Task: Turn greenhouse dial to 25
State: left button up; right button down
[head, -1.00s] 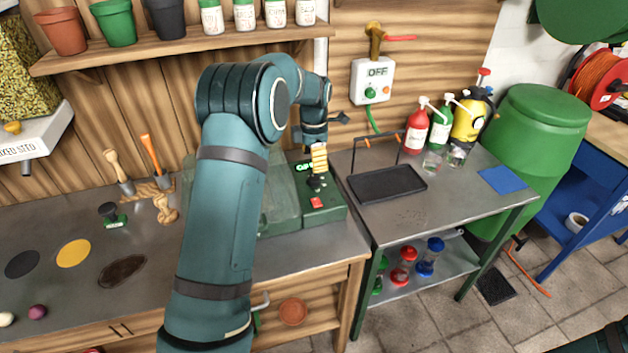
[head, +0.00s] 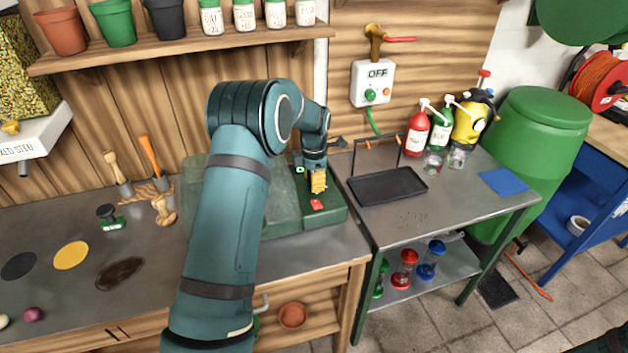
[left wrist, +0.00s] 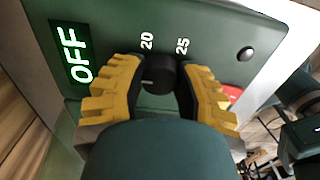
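The greenhouse dial (left wrist: 158,75) is a black round knob on the green control panel (left wrist: 215,40), marked 20 and 25 in the left wrist view. A small pale mark shows on its left side. The lit green display (left wrist: 75,52) beside it reads OFF. My left gripper (left wrist: 162,82) has its yellow fingers on either side of the dial, close to it; whether they touch it is hard to tell. In the head view my left gripper (head: 318,183) is down at the panel and hides the dial. My right gripper is not in view.
A red button (head: 317,204) sits on the panel near the fingers. The clear greenhouse cover (head: 282,205) is left of the panel, partly behind my arm. A black tray (head: 388,186) stands on the metal table to the right. A wall box (head: 372,82) also reads OFF.

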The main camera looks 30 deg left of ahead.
pick_arm(q)
grip_shut()
jog(key=m+p, duration=0.1)
jog(key=m, duration=0.3)
jog(key=shift+m+p, duration=0.4)
jog(key=m+p, duration=0.1)
jog(key=m, duration=1.1)
jog(key=shift+f+m+p, duration=0.1)
jog(key=shift+m+p, duration=0.2)
jog(key=shift+p, duration=0.1)
jog(key=m, duration=0.6)
jog(key=shift+s, duration=0.1)
jog(key=shift+m, duration=0.3)
